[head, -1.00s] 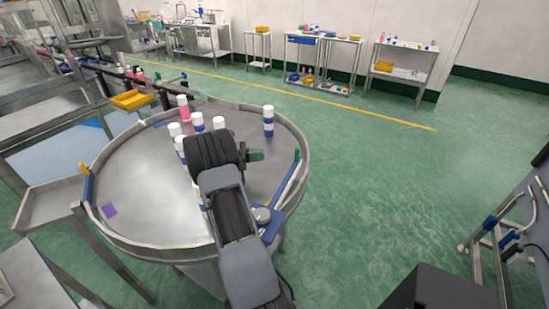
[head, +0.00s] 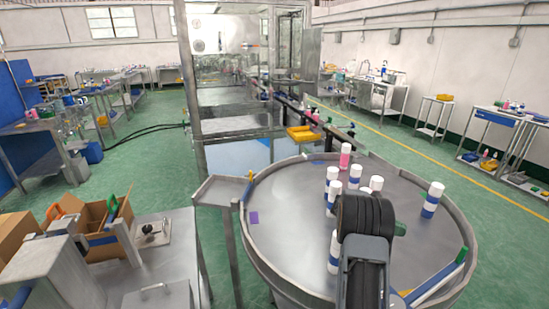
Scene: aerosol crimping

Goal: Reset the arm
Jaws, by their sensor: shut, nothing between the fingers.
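My arm (head: 366,262) rises from the bottom edge, right of centre, in the head view. Its dark, ribbed joint stands in front of the round metal table (head: 285,240). A small green part shows at the right of this joint. My gripper's fingers are hidden behind the arm. Several white bottles with blue bands stand upright on the table; one (head: 432,200) is at the right, and others are grouped near the joint and partly covered by it. A pink bottle with a white cap (head: 345,157) stands at the far rim.
A metal bench with an open cardboard box (head: 105,228) is at the lower left. A conveyor with a yellow tray (head: 303,134) and a tall metal frame (head: 190,90) stand behind the table. Side tables line the right wall. Green floor is open at the left and right.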

